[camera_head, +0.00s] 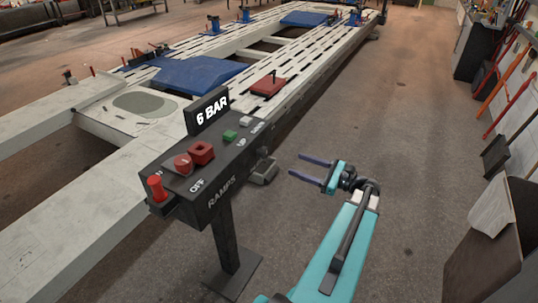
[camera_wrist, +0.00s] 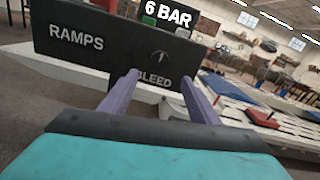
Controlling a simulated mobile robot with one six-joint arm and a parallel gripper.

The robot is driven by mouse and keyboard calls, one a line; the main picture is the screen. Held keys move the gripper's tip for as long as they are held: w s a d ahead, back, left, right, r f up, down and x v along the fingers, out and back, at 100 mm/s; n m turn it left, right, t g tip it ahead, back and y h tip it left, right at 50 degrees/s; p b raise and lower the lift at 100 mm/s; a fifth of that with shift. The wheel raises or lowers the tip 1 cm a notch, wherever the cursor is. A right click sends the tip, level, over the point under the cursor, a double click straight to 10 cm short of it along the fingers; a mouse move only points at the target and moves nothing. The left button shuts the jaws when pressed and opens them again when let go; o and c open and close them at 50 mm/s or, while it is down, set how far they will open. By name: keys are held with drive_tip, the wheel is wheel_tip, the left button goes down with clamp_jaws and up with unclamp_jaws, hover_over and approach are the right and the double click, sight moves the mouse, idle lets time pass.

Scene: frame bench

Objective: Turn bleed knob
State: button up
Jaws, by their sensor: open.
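The dark control box (camera_head: 226,178) stands on a post and carries the words RAMPS and 6 BAR. In the wrist view, the bleed knob (camera_wrist: 160,57) is a small dark round shape with a light pointer mark, above the word BLEED on the box face. In the head view, a small dark knob (camera_head: 264,152) at the box's right end seems to be the same one. My gripper (camera_head: 296,165) is open and empty, right of the box, its two purple fingers pointing at it with a gap between. In the wrist view, the fingertips (camera_wrist: 158,76) lie either side of the BLEED label.
The box top carries a red mushroom button (camera_head: 183,164), a red square part (camera_head: 201,152), a red knob (camera_head: 156,188) and a green button (camera_head: 230,136). A grey block (camera_head: 264,173) juts out below the knob.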

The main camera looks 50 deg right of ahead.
sight(267, 153)
drive_tip(key=shift+p+x, duration=1.75)
drive_tip(key=shift+x, duration=5.15)
drive_tip(key=c, duration=1.1)
drive_tip(key=shift+o, duration=0.2)
